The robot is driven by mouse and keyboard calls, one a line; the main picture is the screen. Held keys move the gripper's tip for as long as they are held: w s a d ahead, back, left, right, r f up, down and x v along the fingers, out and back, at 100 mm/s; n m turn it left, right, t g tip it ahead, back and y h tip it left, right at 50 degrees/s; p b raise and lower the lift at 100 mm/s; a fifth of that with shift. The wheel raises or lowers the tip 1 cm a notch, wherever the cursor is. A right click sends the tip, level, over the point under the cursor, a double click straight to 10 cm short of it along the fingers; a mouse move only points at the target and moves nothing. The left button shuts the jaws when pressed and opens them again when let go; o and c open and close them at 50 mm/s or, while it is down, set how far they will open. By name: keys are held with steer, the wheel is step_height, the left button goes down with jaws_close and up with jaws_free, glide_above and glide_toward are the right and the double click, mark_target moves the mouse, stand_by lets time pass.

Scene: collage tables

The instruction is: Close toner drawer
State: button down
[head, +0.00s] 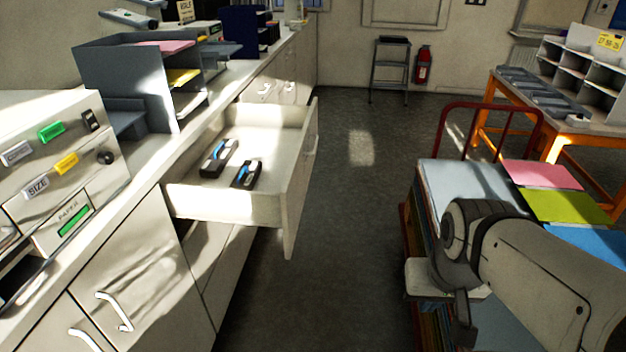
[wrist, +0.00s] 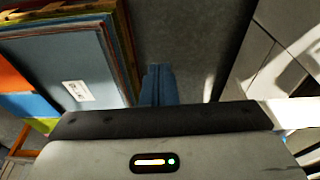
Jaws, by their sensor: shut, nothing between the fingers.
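The toner drawer (head: 228,204) is pulled out from the long white cabinet on the left in the head view. Two black cartridges with blue parts lie inside, one farther left (head: 218,158) and one nearer the drawer front (head: 246,174). The drawer's tall white front panel (head: 298,190) stands over the aisle floor. My gripper's narrow dark-blue fingers (wrist: 158,85) are together and empty in the wrist view, over the floor beside the cart. In the head view my arm is at the lower right, across the aisle from the drawer and apart from it; the fingertips are not clearly visible.
A cart with a red handle (head: 487,108) and coloured sheets stands right of the aisle; its stacked folders (wrist: 75,65) are close left of my fingers in the wrist view. The aisle floor (head: 345,210) is clear. A stepladder (head: 390,70) stands far back.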

steer(key=w+a+f+m+t+b, duration=0.1)
steer(key=w+f+m+t+b, duration=0.3)
steer(key=w, duration=0.6)
steer(key=w+a+f+m+t+b, duration=0.1)
steer(key=w+f+t+b, duration=0.2)
steer(key=w+f+b, duration=0.55)
steer(key=m+t+y+b, duration=0.4)
steer(key=y+b, duration=0.1)
steer(key=y, duration=0.7)
glide_toward(290, 221)
steer(key=w, duration=0.4)
steer(key=a, duration=0.3)
steer(key=shift+a+r+b, duration=0.1)
steer(key=shift+b, duration=0.2)
steer(key=shift+w+a, duration=0.1)
steer(key=shift+a, duration=0.2)
steer(key=shift+w+a, duration=0.1)
